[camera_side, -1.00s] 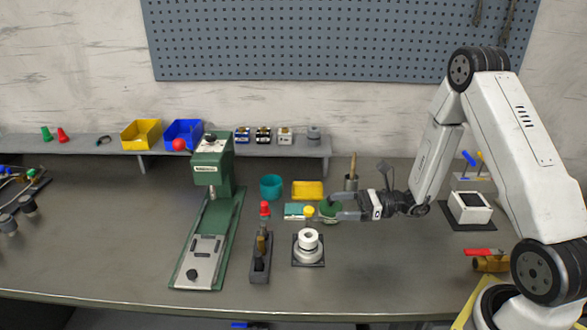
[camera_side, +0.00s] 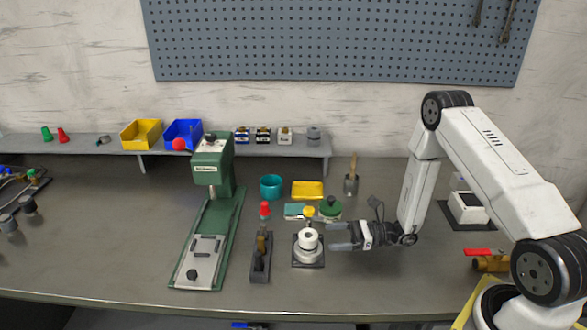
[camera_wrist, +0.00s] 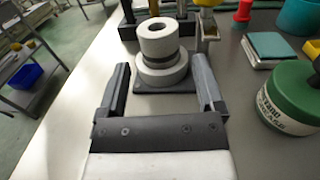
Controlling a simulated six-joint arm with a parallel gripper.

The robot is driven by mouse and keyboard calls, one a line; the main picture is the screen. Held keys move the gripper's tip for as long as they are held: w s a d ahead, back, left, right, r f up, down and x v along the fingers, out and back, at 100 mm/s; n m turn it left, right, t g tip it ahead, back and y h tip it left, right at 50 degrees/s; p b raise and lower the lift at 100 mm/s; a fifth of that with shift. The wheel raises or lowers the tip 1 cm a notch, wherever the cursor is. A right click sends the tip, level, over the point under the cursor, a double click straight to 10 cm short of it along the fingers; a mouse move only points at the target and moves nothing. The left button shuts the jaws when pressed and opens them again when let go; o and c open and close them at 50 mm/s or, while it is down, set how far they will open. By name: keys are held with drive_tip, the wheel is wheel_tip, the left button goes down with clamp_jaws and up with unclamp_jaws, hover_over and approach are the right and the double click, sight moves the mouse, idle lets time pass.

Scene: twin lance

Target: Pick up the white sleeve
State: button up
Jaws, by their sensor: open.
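The white sleeve (camera_side: 308,236) is a short white ring with a hole in its top. It sits upright on a round pale base on a dark square plate (camera_side: 309,262). In the wrist view the sleeve (camera_wrist: 158,38) stands straight ahead, just beyond the fingertips and between their lines. My gripper (camera_side: 338,236) is open and empty, close to the right of the sleeve at about its height. The wrist view shows its two fingers (camera_wrist: 160,85) spread apart, with the round base just past them. I cannot tell whether a fingertip touches the base.
A green-lidded round container (camera_side: 330,208) stands behind my gripper. A red-topped piece (camera_side: 265,210) and a dark fixture block (camera_side: 261,262) are left of the sleeve. The green press (camera_side: 210,215) stands farther left. The bench in front is clear.

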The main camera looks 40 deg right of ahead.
sight(309, 237)
drive_tip(key=shift+x, duration=0.95)
drive_tip(key=shift+x, duration=2.6)
drive_tip(key=shift+s+a, duration=0.1)
drive_tip(key=c, duration=1.1)
drive_tip(key=shift+r, duration=0.25)
